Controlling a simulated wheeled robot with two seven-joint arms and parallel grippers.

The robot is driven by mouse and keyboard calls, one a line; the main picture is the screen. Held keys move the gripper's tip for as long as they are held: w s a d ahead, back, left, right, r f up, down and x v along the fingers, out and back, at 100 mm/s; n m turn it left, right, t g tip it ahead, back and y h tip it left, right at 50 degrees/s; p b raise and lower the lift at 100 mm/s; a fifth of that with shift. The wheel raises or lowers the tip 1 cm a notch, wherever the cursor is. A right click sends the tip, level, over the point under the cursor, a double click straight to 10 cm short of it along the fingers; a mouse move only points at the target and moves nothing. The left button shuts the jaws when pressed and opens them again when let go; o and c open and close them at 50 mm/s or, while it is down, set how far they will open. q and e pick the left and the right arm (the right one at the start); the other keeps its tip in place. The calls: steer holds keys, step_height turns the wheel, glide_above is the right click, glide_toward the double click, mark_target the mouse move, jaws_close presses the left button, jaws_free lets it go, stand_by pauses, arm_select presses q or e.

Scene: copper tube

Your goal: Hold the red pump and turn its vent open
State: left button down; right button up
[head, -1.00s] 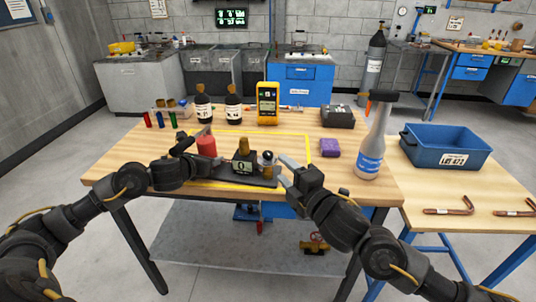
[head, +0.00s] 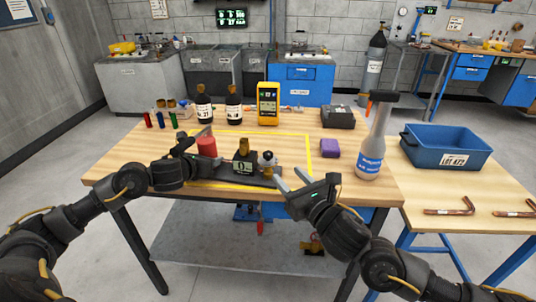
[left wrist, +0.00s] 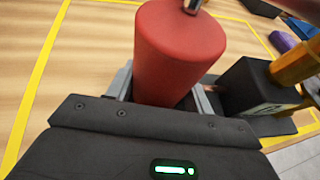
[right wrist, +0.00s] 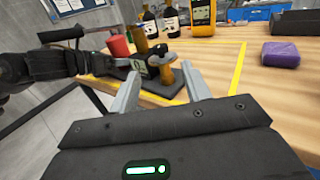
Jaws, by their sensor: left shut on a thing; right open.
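The red pump (head: 207,147) is an upright red cylinder on a dark base plate (head: 235,181) at the table's front. My left gripper (head: 198,157) is shut on the red cylinder, and the left wrist view shows the red body (left wrist: 178,55) between its fingers. A black block with a dial (head: 243,166) and brass top stands right of it on the base. A small knob with a dark top (head: 267,160) stands at the base's right end; I cannot tell if it is the vent. My right gripper (head: 283,180) is open and empty, just right of the knob.
A yellow outline (head: 309,150) surrounds the base. Behind stand dark bottles (head: 234,108) and a yellow meter (head: 268,104). A blue bin (head: 447,150) sits on the side table.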

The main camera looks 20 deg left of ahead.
mark_target(271, 156)
steer(key=x, duration=1.2)
steer(key=c, duration=0.9)
